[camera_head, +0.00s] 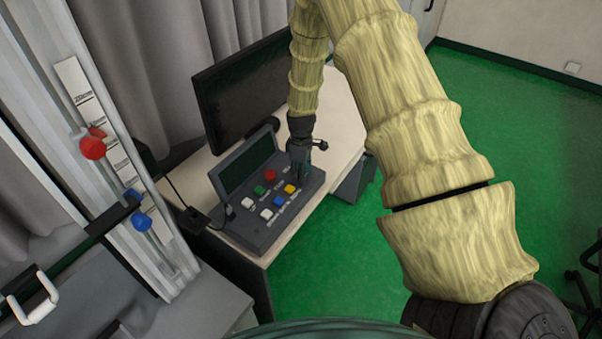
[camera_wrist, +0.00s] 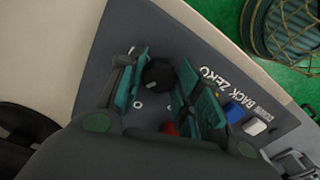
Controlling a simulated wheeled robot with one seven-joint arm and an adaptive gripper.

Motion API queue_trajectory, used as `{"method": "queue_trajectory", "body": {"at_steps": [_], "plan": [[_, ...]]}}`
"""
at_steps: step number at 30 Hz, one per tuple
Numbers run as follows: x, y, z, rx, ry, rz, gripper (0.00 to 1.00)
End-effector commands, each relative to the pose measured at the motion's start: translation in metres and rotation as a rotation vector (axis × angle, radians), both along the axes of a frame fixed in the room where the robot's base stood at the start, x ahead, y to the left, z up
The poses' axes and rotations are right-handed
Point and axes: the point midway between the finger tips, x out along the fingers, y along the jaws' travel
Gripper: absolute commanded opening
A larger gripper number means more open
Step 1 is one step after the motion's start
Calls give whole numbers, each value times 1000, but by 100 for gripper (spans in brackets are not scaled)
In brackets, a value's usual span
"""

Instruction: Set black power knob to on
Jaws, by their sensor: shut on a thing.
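The black power knob (camera_wrist: 158,73) is on the grey control panel (camera_wrist: 100,75) in the wrist view, with a small pale mark at its edge. My gripper (camera_wrist: 161,62) has its two green fingers on either side of the knob and is shut on it. In the head view, my gripper (camera_head: 299,172) points down at the right end of the control panel (camera_head: 243,228) and hides the knob. The knob's on and off labels cannot be read.
Red (camera_head: 270,174), green (camera_head: 258,190), yellow (camera_head: 290,189), blue (camera_head: 279,201) and white (camera_head: 247,203) buttons lie left of my gripper. A monitor (camera_head: 243,95) stands behind the panel on the desk (camera_head: 345,115). The drop tower (camera_head: 110,150) is at the left.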

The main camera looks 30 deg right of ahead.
Motion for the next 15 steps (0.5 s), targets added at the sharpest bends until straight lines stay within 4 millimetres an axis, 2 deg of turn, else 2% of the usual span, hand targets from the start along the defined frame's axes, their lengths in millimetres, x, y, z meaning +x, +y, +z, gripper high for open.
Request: {"method": "queue_trajectory", "body": {"at_steps": [15], "plan": [[2, 0, 0, -2, -3, -488, 10]]}}
